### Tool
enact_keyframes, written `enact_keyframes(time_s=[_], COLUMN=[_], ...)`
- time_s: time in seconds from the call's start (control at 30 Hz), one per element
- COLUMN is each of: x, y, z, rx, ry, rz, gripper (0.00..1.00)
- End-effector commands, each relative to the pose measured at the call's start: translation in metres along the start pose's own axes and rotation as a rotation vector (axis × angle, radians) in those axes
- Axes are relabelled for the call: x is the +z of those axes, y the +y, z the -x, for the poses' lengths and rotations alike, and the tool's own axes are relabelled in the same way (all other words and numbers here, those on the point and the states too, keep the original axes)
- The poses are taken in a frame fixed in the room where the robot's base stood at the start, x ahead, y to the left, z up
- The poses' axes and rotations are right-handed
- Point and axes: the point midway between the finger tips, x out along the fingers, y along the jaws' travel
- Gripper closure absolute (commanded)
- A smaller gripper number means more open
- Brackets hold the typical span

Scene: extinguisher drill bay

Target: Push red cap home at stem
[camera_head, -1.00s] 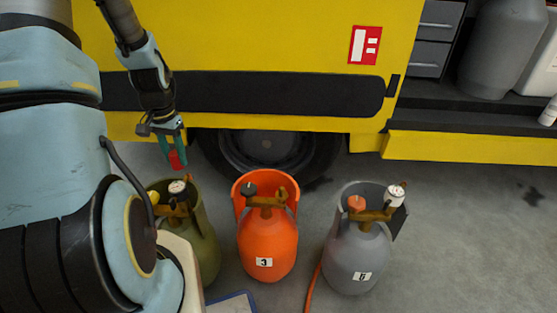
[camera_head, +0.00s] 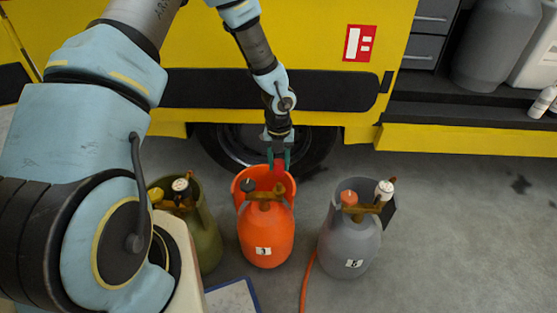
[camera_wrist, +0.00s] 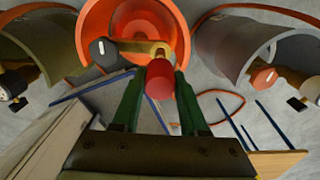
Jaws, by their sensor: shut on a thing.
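My gripper (camera_head: 278,163) hangs over the orange cylinder (camera_head: 266,240) marked 3. In the wrist view its green fingers (camera_wrist: 158,95) are shut on a red cap (camera_wrist: 159,82). The cylinder's brass valve (camera_wrist: 140,47) lies just beyond the cap, with a black knob (camera_wrist: 103,50) on its left arm. The cap overlaps the valve's right end in the wrist view and hides the stem there. I cannot tell whether cap and stem touch. In the head view the cap is hard to pick out against the orange collar.
An olive cylinder (camera_head: 205,235) stands left and a grey cylinder (camera_head: 350,240) stands right, both with valves and gauges. An orange hose (camera_head: 308,285) lies on the floor. The yellow vehicle (camera_head: 310,50) and its wheel are close behind. Floor at the right is clear.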

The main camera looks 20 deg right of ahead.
Motion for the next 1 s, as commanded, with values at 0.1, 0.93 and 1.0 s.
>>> enact_keyframes(time_s=[0.1,0.93,1.0], x=[0.0,0.0,0.0], y=[-0.002,-0.001,-0.001], z=[-0.004,-0.039,-0.04], rx=[0.0,0.001,0.001], ry=[0.0,0.0,0.001], rz=[-0.018,-0.011,-0.011], gripper=[1.0,1.0,1.0])
